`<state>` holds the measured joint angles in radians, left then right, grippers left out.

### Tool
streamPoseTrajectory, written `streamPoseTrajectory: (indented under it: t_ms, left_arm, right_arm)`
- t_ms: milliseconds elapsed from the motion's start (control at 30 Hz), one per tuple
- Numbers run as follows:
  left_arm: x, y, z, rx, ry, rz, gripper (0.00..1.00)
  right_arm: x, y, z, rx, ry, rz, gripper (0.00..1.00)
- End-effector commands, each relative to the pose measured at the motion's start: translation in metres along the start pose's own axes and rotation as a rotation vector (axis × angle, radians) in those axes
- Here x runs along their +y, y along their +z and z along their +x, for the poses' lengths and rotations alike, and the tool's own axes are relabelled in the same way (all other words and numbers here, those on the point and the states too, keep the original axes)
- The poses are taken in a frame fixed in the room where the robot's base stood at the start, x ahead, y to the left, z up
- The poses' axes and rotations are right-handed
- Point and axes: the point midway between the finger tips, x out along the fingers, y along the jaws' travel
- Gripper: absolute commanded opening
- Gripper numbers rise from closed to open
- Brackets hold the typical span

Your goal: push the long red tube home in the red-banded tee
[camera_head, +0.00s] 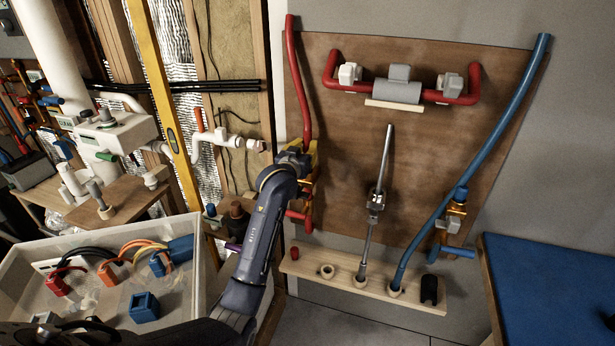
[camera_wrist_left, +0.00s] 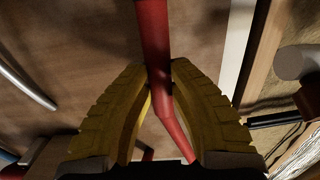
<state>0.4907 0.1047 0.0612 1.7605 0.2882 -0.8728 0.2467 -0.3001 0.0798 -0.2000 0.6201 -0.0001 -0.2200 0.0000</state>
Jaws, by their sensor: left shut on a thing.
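The long red tube (camera_head: 299,85) runs down the left edge of the brown board, slightly bent, to my left gripper (camera_head: 308,155). The left gripper's yellow ribbed fingers (camera_wrist_left: 164,90) are shut on the red tube (camera_wrist_left: 152,40), one on each side. Beyond the fingers the tube bends and continues down in the left wrist view. Below the gripper, a short red piece (camera_head: 298,216) shows in the head view. The red-banded tee cannot be made out; my gripper and arm cover that area, so I cannot tell how the tube's lower end sits. My right gripper is not in view.
A long blue tube (camera_head: 500,115) leans across the board (camera_head: 425,135) to a wooden holder (camera_head: 330,280), near a brass fitting (camera_head: 455,212). A red pipe assembly (camera_head: 335,78) hangs above. A white bin (camera_head: 205,270) stands left, a blue-topped table (camera_head: 555,285) right.

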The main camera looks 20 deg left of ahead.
Motion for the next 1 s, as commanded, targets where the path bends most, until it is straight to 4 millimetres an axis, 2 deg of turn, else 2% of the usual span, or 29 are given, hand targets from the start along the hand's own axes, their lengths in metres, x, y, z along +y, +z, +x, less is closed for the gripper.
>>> streamPoseTrajectory:
  t_ms: [1000]
  left_arm:
    - [0.0000, 0.0103, 0.0007, 0.000, 0.000, 0.000, 0.00]
  right_arm:
    - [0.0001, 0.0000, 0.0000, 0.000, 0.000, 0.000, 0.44]
